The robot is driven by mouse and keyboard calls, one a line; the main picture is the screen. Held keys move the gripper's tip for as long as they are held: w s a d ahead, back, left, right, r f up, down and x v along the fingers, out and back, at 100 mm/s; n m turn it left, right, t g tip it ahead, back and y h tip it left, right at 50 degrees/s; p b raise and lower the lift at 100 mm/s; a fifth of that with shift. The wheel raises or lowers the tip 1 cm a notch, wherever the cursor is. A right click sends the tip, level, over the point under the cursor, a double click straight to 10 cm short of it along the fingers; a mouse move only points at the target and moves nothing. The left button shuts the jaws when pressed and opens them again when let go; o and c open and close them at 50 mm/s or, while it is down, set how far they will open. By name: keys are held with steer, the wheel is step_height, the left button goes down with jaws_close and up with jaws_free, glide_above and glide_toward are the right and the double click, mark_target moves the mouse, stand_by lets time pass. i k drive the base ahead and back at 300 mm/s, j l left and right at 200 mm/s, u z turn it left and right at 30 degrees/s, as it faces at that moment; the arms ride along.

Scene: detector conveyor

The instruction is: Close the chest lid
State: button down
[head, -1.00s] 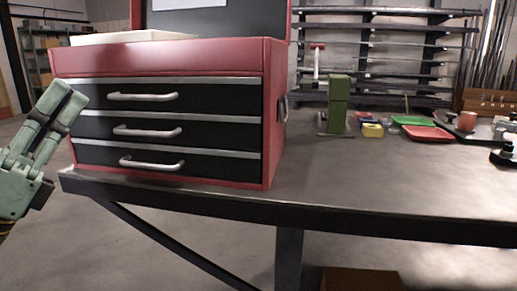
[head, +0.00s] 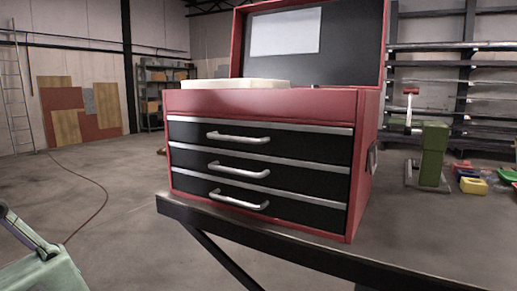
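The red tool chest (head: 262,103) stands on the workbench with three black drawers, all shut. Its lid (head: 352,42) is open and stands upright at the back, the dark inner face toward me with a white sheet (head: 285,32) on it. A shallow white tray (head: 235,84) sits at the chest's open top, on the left. My gripper (head: 22,235) shows only in part at the lower left corner, well left of the chest and apart from it. Its fingers are mostly cut off by the picture edge, so I cannot see whether they are open.
A green block-shaped device (head: 433,155) stands there, with a yellow item (head: 473,185) and other small things beyond. The floor (head: 115,190) left of the bench is open, with a dark cable on it.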

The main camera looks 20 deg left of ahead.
mark_target(325, 44)
steer(key=l+u, duration=0.4)
steer(key=u, duration=0.2)
steer(key=i+j+u, duration=1.05)
steer(key=u, duration=0.2)
steer(key=i+u, duration=0.45)
steer(key=i+z, duration=0.15)
steer(key=i, duration=0.35)
steer(key=i+j+z, duration=0.1)
steer(key=i, duration=0.4)
steer(key=i+j+z, duration=0.15)
steer(key=i, duration=0.35)
steer(key=i+l+z, duration=0.1)
steer(key=i+z, duration=0.15)
steer(key=z, duration=0.15)
steer(key=i+z, duration=0.3)
steer(key=z, duration=0.15)
steer(key=i+j+z, duration=0.1)
steer(key=i+z, duration=0.15)
steer(key=z, duration=0.15)
steer(key=i+l+z, duration=0.15)
steer(key=i+z, duration=0.3)
steer(key=i, duration=0.15)
steer(key=i+z, duration=0.6)
steer(key=i, duration=0.6)
steer(key=i+j+z, duration=0.2)
steer(key=i, duration=0.55)
